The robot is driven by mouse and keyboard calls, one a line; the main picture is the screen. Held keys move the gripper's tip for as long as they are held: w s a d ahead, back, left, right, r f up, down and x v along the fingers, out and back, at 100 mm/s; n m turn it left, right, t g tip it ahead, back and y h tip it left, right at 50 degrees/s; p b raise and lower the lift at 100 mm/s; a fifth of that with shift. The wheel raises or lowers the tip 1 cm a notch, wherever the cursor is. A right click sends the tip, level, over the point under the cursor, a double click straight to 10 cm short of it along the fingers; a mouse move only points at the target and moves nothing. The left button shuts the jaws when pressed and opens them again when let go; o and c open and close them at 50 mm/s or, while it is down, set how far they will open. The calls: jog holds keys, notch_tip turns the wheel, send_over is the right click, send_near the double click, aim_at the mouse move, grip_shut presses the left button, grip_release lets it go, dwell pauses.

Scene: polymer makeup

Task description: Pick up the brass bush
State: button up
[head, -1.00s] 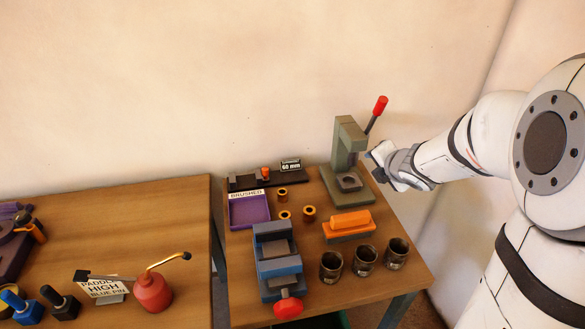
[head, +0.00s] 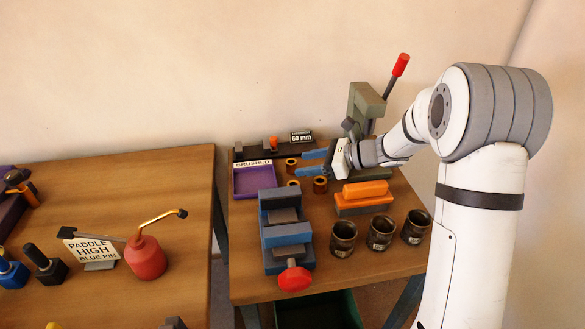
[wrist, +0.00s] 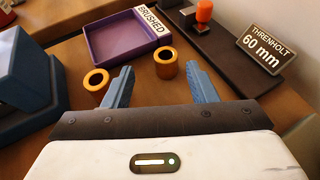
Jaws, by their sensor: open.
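Three short brass bushes with dark bores stand on the right bench in the head view: a back one (head: 291,164), a front left one (head: 293,184) and a front right one (head: 320,184). My gripper (head: 313,163) is open and empty, its two blue fingers pointing left among them. In the wrist view, one bush (wrist: 166,64) stands beyond and between the spread fingertips (wrist: 159,72), not gripped. Another bush (wrist: 96,80) stands just left of the left finger. The third bush is not visible in the wrist view.
A purple tray (head: 235,194) labelled BRUSHED lies left of the bushes. A blue vise (head: 280,263), an orange-topped block (head: 362,208) and three dark cups (head: 380,233) stand in front. A green press (head: 363,105) with a red-knobbed lever stands behind my arm. A dark 60 mm gauge (wrist: 200,45) lies behind.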

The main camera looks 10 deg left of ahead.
aim_at(292, 161)
jog(key=x, duration=0.5)
jog(key=shift+w+a+r, duration=0.2)
jog(key=shift+w, duration=0.2)
jog(key=shift+c, duration=0.2)
jog(key=c, duration=1)
jog(key=shift+r, duration=0.1)
